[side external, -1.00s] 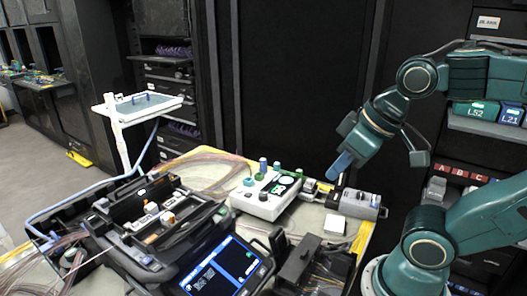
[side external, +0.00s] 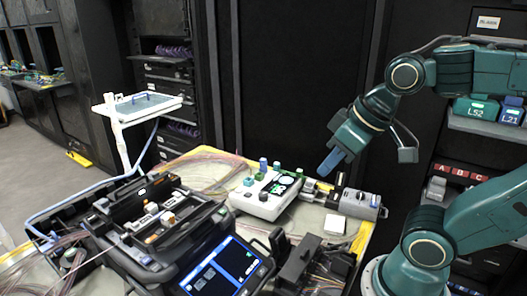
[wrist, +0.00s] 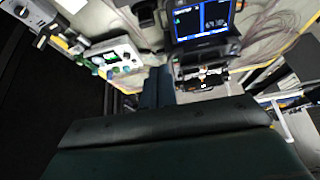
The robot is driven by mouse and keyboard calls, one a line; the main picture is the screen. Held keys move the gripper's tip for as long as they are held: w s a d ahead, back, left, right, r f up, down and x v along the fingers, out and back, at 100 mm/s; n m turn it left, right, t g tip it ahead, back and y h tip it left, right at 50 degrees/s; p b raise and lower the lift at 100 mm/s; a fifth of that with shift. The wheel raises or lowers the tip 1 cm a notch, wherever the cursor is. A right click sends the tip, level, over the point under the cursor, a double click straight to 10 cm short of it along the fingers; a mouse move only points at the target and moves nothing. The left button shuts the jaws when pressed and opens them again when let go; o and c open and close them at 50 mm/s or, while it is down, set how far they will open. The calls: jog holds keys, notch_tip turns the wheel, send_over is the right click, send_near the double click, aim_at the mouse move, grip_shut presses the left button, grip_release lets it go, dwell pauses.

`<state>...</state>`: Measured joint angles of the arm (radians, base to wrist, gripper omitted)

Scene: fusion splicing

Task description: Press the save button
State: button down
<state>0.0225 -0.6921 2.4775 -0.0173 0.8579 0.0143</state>
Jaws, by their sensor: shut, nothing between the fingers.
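My gripper (side external: 330,163) has blue fingers closed together with nothing between them. It hangs in the air above the back right of the table, tilted down to the left, near the white box. In the wrist view its fingers (wrist: 158,88) point toward the devices. The fusion splicer (side external: 150,262) is dark, with a lit blue screen (side external: 226,267) at its front right. The screen also shows in the wrist view (wrist: 203,20). The white box (side external: 264,193) has coloured knobs and a small display. I cannot make out a button marked save in either view.
A grey device (side external: 358,204) stands right of the white box, with a small white block (side external: 335,224) in front. A black holder (side external: 300,262) stands right of the screen. Loose fibres lie on the table. A white stand (side external: 135,107) is behind at left.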

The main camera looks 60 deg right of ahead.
jog(key=w+d+m, duration=0.2)
jog(key=w, duration=0.8)
jog(key=m+t, duration=0.2)
jog(key=m, duration=0.3)
send_over(250, 195)
notch_tip(250, 195, down, 15)
jog(key=shift+w+d+f+m+t+y, duration=0.15)
jog(key=shift+w+f+m+t+y, duration=0.2)
jog(key=shift+f, duration=0.3)
jog(key=shift+f, duration=0.15)
jog(key=shift+s+f, duration=0.2)
jog(key=shift+f, duration=1.95)
jog(key=shift+s+f, duration=0.15)
jog(key=shift+f, duration=1.95)
jog(key=shift+f, duration=0.2)
jog(key=shift+f, duration=0.25)
